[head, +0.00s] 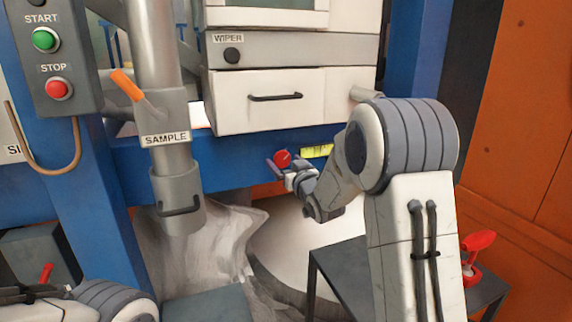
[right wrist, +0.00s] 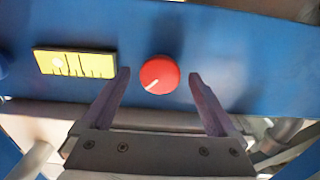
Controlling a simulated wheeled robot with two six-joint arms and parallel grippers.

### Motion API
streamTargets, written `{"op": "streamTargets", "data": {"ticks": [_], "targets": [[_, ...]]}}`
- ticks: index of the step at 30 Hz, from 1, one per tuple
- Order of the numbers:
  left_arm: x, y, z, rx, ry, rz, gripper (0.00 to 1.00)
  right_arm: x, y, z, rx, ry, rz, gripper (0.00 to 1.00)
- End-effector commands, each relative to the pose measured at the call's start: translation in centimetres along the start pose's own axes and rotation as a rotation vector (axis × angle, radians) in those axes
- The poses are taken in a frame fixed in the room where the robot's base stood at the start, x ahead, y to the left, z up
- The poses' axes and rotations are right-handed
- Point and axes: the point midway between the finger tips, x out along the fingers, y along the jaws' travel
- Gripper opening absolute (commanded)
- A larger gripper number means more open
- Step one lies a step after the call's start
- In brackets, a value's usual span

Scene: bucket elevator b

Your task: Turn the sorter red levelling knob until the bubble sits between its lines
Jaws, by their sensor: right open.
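The red levelling knob (head: 283,158) sits on the blue beam of the sorter. In the right wrist view the knob (right wrist: 159,75) has a white pointer line toward its lower left. The yellow level vial (head: 317,151) is beside it; in the right wrist view the vial (right wrist: 75,63) shows a pale bubble near its left end and dark lines, partly blurred. My right gripper (right wrist: 160,75) is open, its fingertips on either side of the knob with gaps showing. In the head view the right gripper (head: 283,171) is at the knob. My left gripper is out of view.
A grey sample pipe (head: 178,170) with an orange handle hangs left of the knob. A white drawer (head: 270,98) is above the beam. A dark table (head: 345,275) with a red object (head: 478,245) stands below right. Start and stop buttons are at upper left.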

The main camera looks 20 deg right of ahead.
Motion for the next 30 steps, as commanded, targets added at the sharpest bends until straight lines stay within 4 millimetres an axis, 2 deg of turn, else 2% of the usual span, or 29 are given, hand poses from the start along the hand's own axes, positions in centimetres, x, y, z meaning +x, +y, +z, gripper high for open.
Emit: {"op": "streamTargets", "data": {"ticks": [7, 11, 12, 14, 23, 30], "targets": [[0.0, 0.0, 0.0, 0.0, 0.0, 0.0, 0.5, 0.1, 0.0, 0.0, 0.0, 0.0, 0.0, 0.93], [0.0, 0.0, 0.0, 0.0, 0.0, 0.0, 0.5, 0.1, 0.0, 0.0, 0.0, 0.0, 0.0, 0.44], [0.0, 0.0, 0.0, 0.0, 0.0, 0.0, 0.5, 0.1, 0.0, 0.0, 0.0, 0.0, 0.0, 0.28], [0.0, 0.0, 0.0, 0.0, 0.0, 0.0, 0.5, 0.1, 0.0, 0.0, 0.0, 0.0, 0.0, 0.09], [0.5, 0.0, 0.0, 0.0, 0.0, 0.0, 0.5, 0.0, 0.0, 0.1, -0.039, 0.0, 0.0, 0.09], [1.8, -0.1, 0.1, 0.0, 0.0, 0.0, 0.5, 0.0, 0.0, 0.2, -0.177, 0.001, 0.0, 0.09]]}}
